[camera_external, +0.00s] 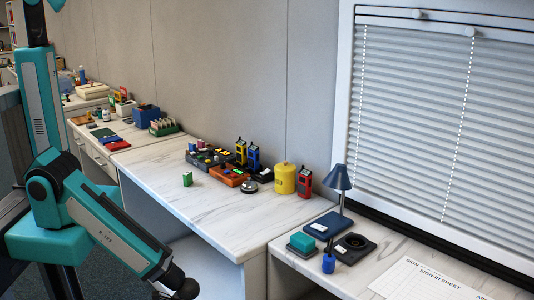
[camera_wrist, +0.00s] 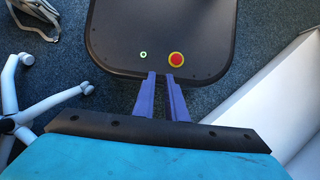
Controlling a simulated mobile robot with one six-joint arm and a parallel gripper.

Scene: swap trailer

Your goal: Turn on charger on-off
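On the middle counter, a dark multi-slot unit (camera_external: 207,160) with coloured parts sits beside an orange unit (camera_external: 230,177). A yellow handheld device (camera_external: 241,152) and a blue one (camera_external: 254,157) stand behind them by a black base (camera_external: 263,174). I cannot tell which of these is the charger, and no on-off switch can be made out. My gripper (camera_wrist: 160,74) is low, in front of the counters and well away from these units. Its two purple fingers are apart with nothing between them in the wrist view.
A yellow canister (camera_external: 285,179) and a red handheld device (camera_external: 304,183) stand right of the units. A green can (camera_external: 187,179) stands left. The middle counter's front (camera_external: 205,215) is clear. White chair legs (camera_wrist: 15,115) show in the wrist view.

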